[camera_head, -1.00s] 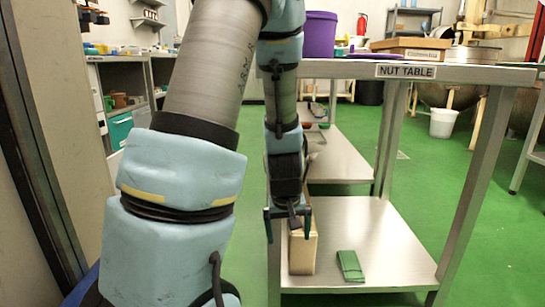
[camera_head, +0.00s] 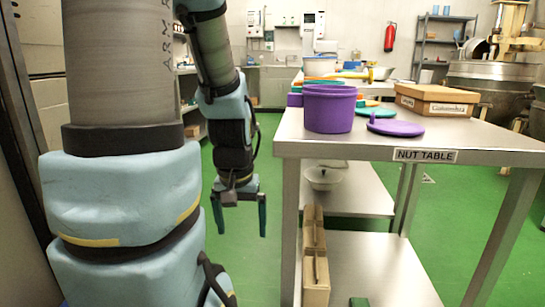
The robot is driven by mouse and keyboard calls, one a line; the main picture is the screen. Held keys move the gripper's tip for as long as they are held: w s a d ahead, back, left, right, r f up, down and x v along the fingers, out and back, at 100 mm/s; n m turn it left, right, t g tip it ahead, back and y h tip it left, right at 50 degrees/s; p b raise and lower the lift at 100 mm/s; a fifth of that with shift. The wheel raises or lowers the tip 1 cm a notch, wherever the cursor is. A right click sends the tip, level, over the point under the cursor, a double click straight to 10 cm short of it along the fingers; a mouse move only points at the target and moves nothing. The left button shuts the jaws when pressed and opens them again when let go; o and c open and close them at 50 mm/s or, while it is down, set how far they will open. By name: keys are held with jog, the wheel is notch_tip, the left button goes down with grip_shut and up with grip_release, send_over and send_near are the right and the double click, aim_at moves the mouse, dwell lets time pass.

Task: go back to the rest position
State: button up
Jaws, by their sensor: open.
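My gripper (camera_head: 240,222) hangs pointing down at the end of my arm, left of the nut table (camera_head: 425,156). Its two dark green fingers are apart with nothing between them. Green floor shows below and around it, and it is apart from the table. The arm's large links fill the left side of the view.
A purple tub (camera_head: 330,110), a purple lid (camera_head: 395,126) and a cardboard box (camera_head: 438,101) stand on the table top. A bowl (camera_head: 322,178) stands behind.

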notch_tip(320, 180, up, 48)
jog(key=p, duration=4.6)
jog(key=shift+r+p, duration=0.2)
jog(key=shift+p, duration=0.1)
